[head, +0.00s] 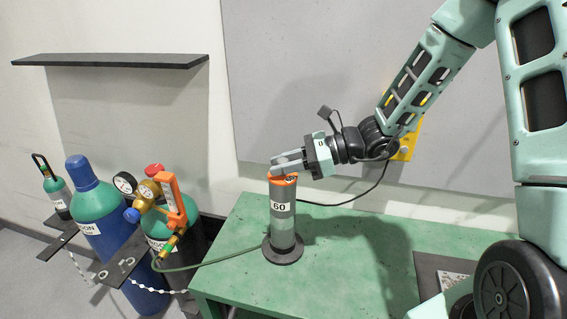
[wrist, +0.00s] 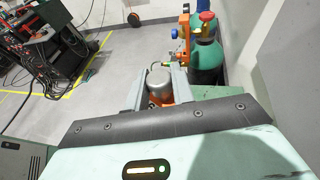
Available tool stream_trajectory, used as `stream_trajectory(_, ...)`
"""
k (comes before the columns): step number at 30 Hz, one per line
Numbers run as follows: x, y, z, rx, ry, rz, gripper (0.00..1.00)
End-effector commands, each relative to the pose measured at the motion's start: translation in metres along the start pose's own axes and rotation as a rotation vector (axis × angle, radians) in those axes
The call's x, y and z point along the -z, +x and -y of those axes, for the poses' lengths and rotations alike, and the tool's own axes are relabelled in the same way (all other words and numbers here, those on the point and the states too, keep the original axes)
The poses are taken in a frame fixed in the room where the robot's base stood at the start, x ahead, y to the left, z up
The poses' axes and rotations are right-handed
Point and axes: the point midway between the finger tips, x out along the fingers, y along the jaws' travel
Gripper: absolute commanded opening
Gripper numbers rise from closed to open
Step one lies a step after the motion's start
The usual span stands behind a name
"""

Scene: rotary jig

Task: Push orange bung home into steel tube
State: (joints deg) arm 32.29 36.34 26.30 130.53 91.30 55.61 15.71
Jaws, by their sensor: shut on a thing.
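The steel tube (head: 282,226) stands upright on the green bench, with a dark round foot and a white label reading 60. The orange bung (head: 287,180) is at the tube's top; an orange band shows at the mouth, but I cannot tell how deep it sits. My gripper (head: 284,164) comes in level from the right, its fingers just above the orange band. In the wrist view, my gripper (wrist: 157,87) is shut on a grey round-topped part with orange (wrist: 161,99) below it, seemingly the bung's knob. The fingers partly hide the bung.
The green bench (head: 235,270) is clear around the tube's foot. Gas cylinders (head: 100,215) with a gauge and regulator stand left of the bench, and a hose (head: 215,260) runs from them toward the tube. A dark plate (head: 440,275) lies at the right.

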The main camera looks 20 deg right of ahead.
Motion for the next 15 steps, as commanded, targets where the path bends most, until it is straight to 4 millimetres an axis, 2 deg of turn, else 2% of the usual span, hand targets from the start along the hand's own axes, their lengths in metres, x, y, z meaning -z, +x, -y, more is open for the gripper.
stream_trajectory(1,0.0016,0.0004,-0.0001,0.000,0.000,-0.001,0.27)
stream_trajectory(3,0.0010,0.0002,-0.0001,0.000,0.001,-0.001,0.46)
stream_trajectory(4,0.0010,0.0002,-0.0002,0.000,0.001,-0.001,0.50)
stream_trajectory(15,0.0016,-0.0060,0.0006,0.002,0.001,-0.001,0.50)
